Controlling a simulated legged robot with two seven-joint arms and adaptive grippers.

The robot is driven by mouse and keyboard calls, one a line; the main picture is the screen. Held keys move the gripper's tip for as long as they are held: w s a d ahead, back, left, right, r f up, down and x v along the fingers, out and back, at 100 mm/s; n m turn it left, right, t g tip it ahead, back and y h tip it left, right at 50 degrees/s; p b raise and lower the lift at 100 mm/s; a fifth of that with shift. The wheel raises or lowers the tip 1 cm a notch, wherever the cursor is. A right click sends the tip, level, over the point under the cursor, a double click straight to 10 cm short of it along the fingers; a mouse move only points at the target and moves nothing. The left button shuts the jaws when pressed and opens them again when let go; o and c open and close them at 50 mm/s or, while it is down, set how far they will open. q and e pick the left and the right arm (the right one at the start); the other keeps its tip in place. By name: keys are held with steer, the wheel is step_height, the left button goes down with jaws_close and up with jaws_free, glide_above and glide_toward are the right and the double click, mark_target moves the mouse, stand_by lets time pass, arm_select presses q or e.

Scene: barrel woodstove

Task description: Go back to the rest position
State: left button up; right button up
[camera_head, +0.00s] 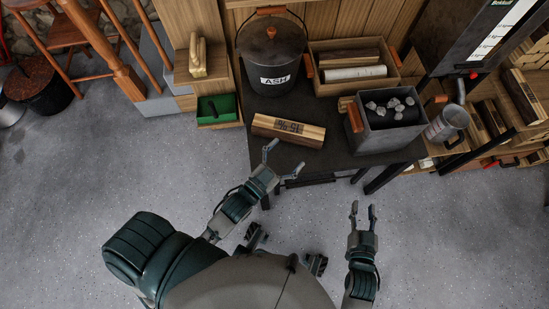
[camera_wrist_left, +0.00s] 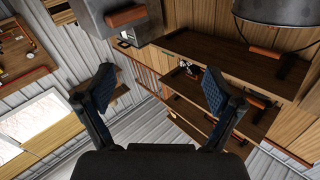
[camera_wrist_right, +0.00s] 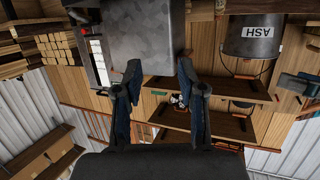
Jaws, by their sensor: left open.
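My left gripper (camera_head: 283,163) is open and empty in front of the dark table's front edge, just below a wooden block with a dark printed label (camera_head: 288,130). Its spread fingers (camera_wrist_left: 158,90) also show in the left wrist view with nothing between them. My right gripper (camera_head: 363,211) is apart from the table, over the floor to the right. Its fingers (camera_wrist_right: 160,85) stand apart in the right wrist view, with nothing held between them.
The dark table (camera_head: 238,166) carries a black ASH bucket (camera_head: 272,62), a wooden crate (camera_head: 396,82) and a metal box of grey lumps (camera_head: 385,137). A metal jug (camera_head: 447,124) stands at the right. A green tray (camera_head: 217,108) sits left of the table. The grey floor (camera_head: 480,240) at lower right is clear.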

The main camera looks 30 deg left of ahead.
arm_select(q)
steer(key=s+a+f+n+g+y, duration=0.1)
steer(key=s+a+f+n+g, duration=0.2)
steer(key=s+f, duration=0.1)
steer(key=shift+s+a+f+y, duration=0.15)
steer(key=shift+a+f+y, duration=0.15)
steer(key=shift+f, duration=0.6)
arm_select(e)
steer(key=shift+a, duration=0.25)
arm_select(q)
steer(key=shift+d, duration=0.2)
arm_select(e)
steer(key=shift+d, duration=0.1)
